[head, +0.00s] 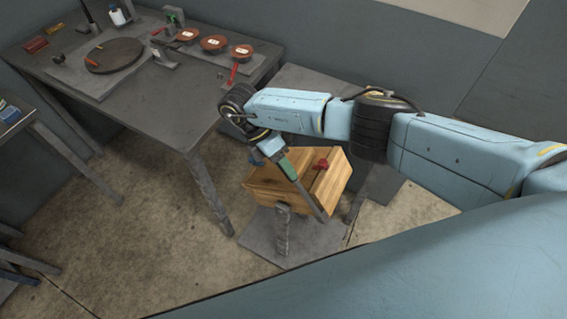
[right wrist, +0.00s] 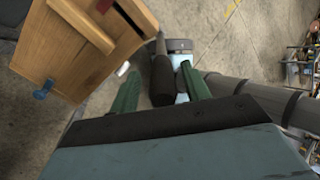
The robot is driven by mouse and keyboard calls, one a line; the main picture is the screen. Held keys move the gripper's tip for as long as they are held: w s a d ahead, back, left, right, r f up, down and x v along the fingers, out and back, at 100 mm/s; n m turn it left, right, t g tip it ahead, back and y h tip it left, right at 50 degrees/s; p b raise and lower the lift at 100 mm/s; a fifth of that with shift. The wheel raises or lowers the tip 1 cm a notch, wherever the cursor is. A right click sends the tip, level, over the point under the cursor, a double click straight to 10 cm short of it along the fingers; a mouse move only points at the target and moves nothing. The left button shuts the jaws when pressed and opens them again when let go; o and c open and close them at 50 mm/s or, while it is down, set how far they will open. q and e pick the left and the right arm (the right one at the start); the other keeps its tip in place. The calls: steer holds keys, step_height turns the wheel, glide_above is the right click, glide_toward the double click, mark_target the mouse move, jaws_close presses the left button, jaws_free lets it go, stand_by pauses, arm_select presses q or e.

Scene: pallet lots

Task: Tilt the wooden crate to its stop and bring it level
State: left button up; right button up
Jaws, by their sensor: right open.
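The wooden crate (head: 262,186) sits on a grey post stand at the middle of the head view. It also fills the upper left of the right wrist view (right wrist: 60,50). My right gripper (head: 290,168) is above the crate's near side, pointing down. In the right wrist view its green fingers are apart, with a dark round grip (right wrist: 162,82) showing between them; contact is not visible. My left gripper is out of view.
The crate stand has a grey floor plate (head: 268,237). A red part (head: 321,164) is on the crate. A grey workbench (head: 150,120) with a round disc (head: 114,55) and several red-brown discs stands at left. Another grey surface lies behind the crate. Floor at lower left is bare.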

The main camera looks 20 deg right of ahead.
steer(key=shift+r, duration=0.1)
steer(key=b+v, duration=0.1)
steer(key=v, duration=1.2)
steer(key=shift+w+a, duration=0.1)
stand_by(1.6)
